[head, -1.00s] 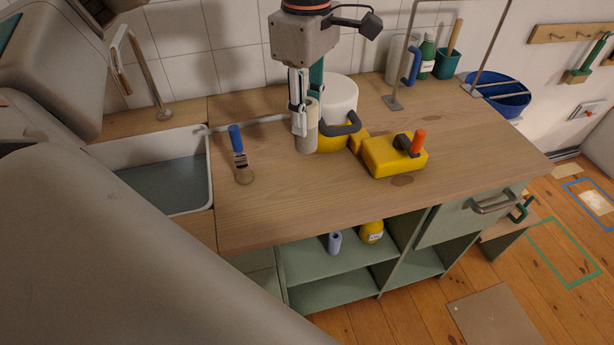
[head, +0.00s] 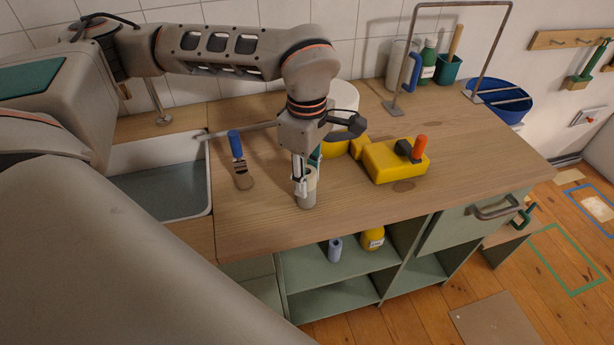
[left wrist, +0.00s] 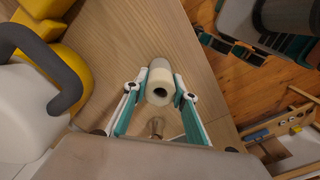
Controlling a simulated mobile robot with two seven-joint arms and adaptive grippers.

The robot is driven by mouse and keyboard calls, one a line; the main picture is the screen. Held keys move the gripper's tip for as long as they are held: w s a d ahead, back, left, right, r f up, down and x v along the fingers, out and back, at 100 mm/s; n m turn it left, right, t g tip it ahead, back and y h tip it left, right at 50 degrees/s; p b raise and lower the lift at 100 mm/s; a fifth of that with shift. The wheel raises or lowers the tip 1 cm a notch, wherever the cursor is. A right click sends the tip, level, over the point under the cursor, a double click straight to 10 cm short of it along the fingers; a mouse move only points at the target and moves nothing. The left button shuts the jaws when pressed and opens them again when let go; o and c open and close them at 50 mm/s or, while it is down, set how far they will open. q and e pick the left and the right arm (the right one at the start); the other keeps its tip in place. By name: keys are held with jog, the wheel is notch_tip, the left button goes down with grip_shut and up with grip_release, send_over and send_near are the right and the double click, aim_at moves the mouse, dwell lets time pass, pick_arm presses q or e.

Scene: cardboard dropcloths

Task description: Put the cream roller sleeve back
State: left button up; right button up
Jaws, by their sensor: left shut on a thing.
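The cream roller sleeve (head: 307,198) is upright between the fingers of my left gripper (head: 304,178), over the front middle of the wooden worktop. In the left wrist view the sleeve (left wrist: 160,76) shows its hollow end, with the two teal-and-white fingers (left wrist: 160,96) closed on its sides. I cannot tell whether its lower end touches the wood. My right gripper is not in view.
The open shelf (head: 320,272) below holds a pale blue roll (head: 335,249) and yellow bottle (head: 373,238).

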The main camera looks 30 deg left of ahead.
pick_arm(q)
jog(key=shift+f, duration=0.15)
jog(key=o, duration=0.8)
jog(key=shift+o, duration=0.2)
notch_tip(320, 180, up, 12)
jog(key=shift+r+p, duration=0.2)
jog(key=shift+p, duration=0.15)
dwell(0.3)
